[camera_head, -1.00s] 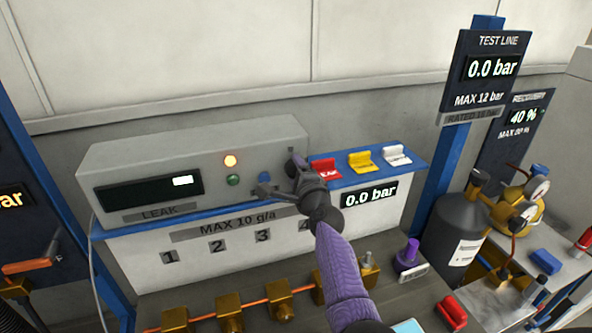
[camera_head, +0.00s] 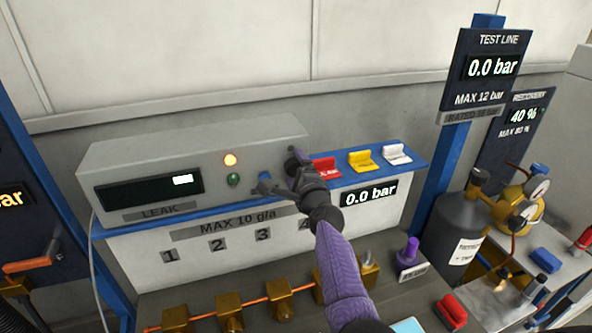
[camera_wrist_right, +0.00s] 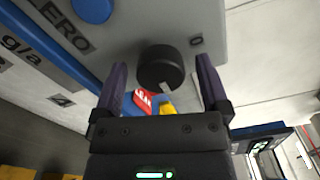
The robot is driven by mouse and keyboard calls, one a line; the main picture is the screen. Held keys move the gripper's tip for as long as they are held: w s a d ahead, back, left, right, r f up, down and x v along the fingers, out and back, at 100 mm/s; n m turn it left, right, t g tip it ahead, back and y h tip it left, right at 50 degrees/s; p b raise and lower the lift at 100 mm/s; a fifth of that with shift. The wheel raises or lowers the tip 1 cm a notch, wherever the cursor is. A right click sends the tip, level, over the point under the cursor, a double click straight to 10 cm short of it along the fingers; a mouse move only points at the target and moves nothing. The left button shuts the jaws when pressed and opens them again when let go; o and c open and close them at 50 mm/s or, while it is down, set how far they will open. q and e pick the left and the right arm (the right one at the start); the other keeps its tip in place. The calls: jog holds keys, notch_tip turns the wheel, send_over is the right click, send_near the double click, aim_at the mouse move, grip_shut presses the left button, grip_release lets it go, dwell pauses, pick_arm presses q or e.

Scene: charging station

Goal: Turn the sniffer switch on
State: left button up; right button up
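The grey sniffer box (camera_head: 140,165) with its LEAK display stands on the bench's blue-edged shelf. Its round black knob (camera_wrist_right: 160,67) shows in the right wrist view, with a small pale mark on its rim and a "0" label beside it. My right gripper (camera_head: 277,176) is at the box's right front end and largely hides the knob in the head view. In the wrist view the right gripper (camera_wrist_right: 163,78) is open, one finger on each side of the knob, with gaps visible. I see no left gripper for certain.
A blue button (camera_wrist_right: 92,10) labelled ZERO sits near the knob. Brass fittings line the front.

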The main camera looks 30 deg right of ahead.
jog(key=p+v, duration=0.2)
jog(key=v, duration=0.8)
